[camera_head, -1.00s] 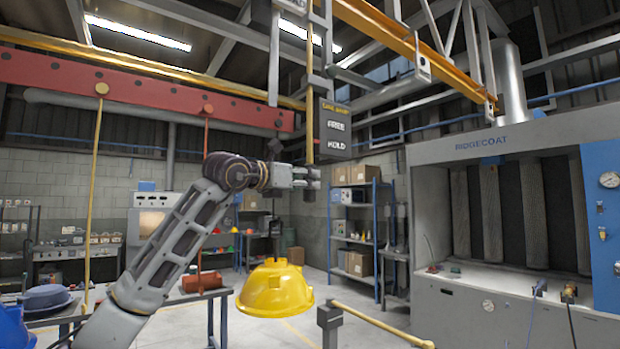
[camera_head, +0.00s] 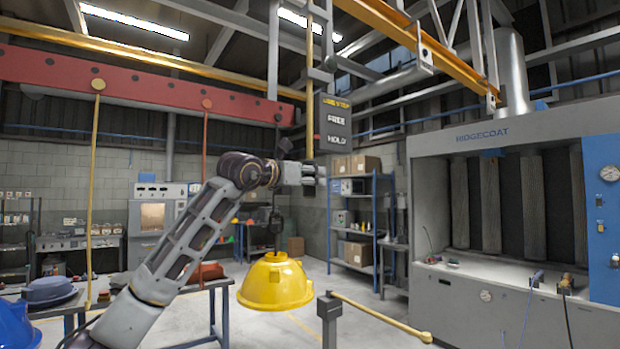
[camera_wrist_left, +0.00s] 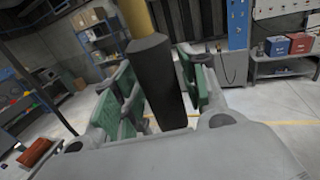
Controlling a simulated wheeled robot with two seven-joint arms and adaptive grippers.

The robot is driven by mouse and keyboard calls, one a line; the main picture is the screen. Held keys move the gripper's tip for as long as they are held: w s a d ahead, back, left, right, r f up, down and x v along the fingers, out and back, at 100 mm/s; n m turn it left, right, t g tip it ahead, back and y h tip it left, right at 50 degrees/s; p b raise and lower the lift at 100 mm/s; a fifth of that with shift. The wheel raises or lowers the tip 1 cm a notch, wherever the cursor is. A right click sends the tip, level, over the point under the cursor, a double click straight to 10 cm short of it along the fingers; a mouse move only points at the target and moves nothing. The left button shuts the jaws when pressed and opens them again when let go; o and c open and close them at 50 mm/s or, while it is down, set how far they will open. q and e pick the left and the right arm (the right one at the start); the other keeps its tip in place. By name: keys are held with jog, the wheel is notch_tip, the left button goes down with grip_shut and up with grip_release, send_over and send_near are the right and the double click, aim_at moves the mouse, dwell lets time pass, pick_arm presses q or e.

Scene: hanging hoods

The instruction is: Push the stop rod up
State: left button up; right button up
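The stop rod (camera_head: 310,100) is a thin yellow rod hanging upright beside the dark panel (camera_head: 333,122) marked LINE STOP, FREE and HOLD. In the left wrist view its dark grip (camera_wrist_left: 155,85) hangs below the yellow part. My left gripper (camera_head: 314,173) is at the rod's lower end, which it partly hides in the head view. In the left wrist view the green-padded fingers (camera_wrist_left: 160,92) stand on either side of the grip. They look open around it, with little room; contact is hard to judge. My right gripper is not in view.
A yellow hood (camera_head: 275,283) hangs below my left forearm. A yellow bar on a grey post (camera_head: 329,322) lies to its right. A red beam (camera_head: 150,85) crosses the upper left. The RIDGECOAT booth (camera_head: 480,135) stands at the right.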

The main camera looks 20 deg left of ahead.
aim_at(310, 151)
pick_arm(q)
grip_shut()
jog(key=shift+r, duration=0.45)
jog(key=shift+r+p, duration=0.7)
jog(key=shift+r, duration=0.4)
notch_tip(310, 151, up, 3)
jog(key=shift+r+p, duration=0.1)
jog(key=shift+p, duration=1.15)
jog(key=shift+r, duration=0.15)
jog(key=shift+s+a+r, duration=0.1)
jog(key=shift+s+r, duration=0.05)
jog(key=shift+r, duration=0.1)
jog(key=shift+c, duration=0.5)
grip_release()
jog(key=o, duration=0.5)
jog(key=shift+c, duration=0.2)
jog(key=shift+f, duration=0.2)
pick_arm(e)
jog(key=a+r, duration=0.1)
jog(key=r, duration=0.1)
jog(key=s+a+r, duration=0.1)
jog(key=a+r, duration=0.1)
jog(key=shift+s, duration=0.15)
